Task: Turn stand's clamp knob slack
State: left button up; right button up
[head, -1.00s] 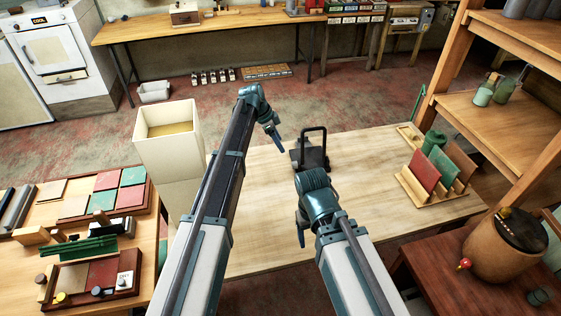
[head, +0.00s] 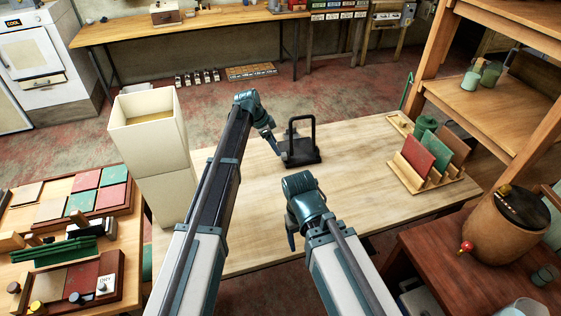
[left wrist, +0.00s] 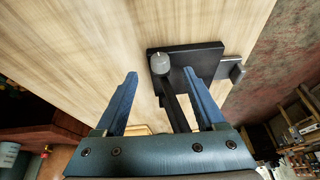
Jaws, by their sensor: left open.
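The black stand (head: 303,152), with a flat base and an upright loop frame, is on the light wooden table in the head view. In the left wrist view, the stand (left wrist: 200,58) shows its dark plate with a round grey knob (left wrist: 160,62) at one corner. My left gripper (head: 273,143) is just left of the stand. In the left wrist view, its two blue fingers (left wrist: 160,73) are apart, with the knob beyond and between their tips, not gripped. My right gripper (head: 291,232) points down over the table, nearer than the stand; its finger gap is hidden.
A tall cream bin (head: 150,150) stands left of my left arm. A wooden rack (head: 432,165) with red and green panels is on the table's right. A side table with a brown barrel (head: 504,235) is at lower right. The middle of the wooden table (head: 355,190) is clear.

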aim_at(284, 156)
pick_arm(q)
jog(key=b+x, duration=0.5)
jog(key=x, duration=0.1)
jog(key=shift+f, duration=0.25)
jog(key=shift+w, duration=0.1)
grip_shut()
